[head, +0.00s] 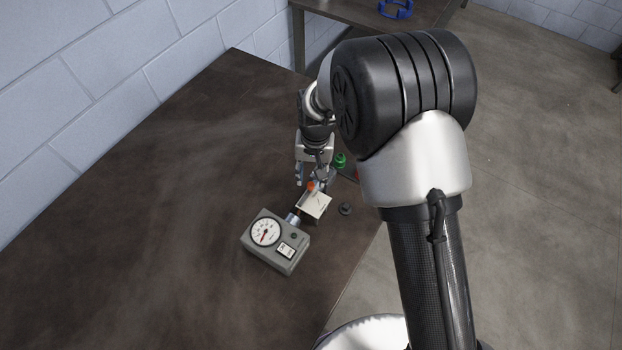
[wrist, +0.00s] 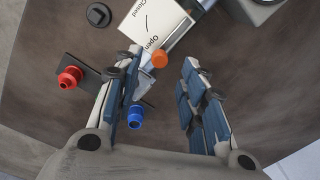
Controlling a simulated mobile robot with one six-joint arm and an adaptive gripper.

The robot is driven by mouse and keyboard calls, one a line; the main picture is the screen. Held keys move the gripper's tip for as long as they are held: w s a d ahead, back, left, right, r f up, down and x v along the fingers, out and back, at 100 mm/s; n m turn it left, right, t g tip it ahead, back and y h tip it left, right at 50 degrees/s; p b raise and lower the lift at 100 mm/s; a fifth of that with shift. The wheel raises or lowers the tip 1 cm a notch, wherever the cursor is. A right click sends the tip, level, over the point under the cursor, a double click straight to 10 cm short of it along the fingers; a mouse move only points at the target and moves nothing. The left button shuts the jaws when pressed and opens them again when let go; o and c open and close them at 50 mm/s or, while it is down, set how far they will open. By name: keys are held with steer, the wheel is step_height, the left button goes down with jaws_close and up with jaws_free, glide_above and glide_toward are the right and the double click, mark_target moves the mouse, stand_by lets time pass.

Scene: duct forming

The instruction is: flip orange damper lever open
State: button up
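The orange damper lever tip (wrist: 159,60) shows in the wrist view, close to the word "Open" on a white plate (wrist: 170,22). The plate also reads "Closed" farther up the picture. The rest of the lever is hard to make out. In the head view the orange tip (head: 310,186) is at the upper edge of the white plate (head: 315,207). My gripper (wrist: 160,70) is open, its fingers on either side of the orange tip, with a visible gap on the right. I cannot tell whether the left finger touches the lever. My gripper (head: 311,178) also shows in the head view.
A grey gauge box (head: 275,243) joins the plate by a metal duct. A black knob (head: 345,209) and a green fitting (head: 340,160) stand nearby. A red fitting (wrist: 70,77) and a blue fitting (wrist: 135,117) show in the wrist view. The dark table (head: 150,230) is clear at left.

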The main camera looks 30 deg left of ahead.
mark_target(313, 185)
step_height(313, 185, up, 8)
steer(key=shift+d, duration=0.2)
steer(key=shift+f, duration=0.15)
stand_by(0.4)
